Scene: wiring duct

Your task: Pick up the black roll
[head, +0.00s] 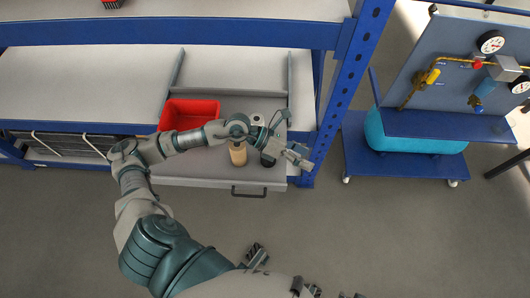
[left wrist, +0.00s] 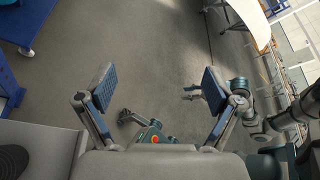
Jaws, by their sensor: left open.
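The black roll (head: 267,160) stands in the open grey drawer (head: 215,182), near its right front corner, beside a tan cylinder. My left arm reaches across and hides part of it. My left gripper (head: 299,156) is open and empty, just right of the roll and over the drawer's right edge. A dark ringed round thing, seemingly the black roll (left wrist: 12,160), shows at the lower left there, outside the fingers.
A red bin (head: 188,114) and the tan cylinder (head: 238,155) stand in the drawer. A blue upright post (head: 345,90) rises close right of my left gripper. A blue cart (head: 405,165) with gauges stands further right. The floor in front is clear.

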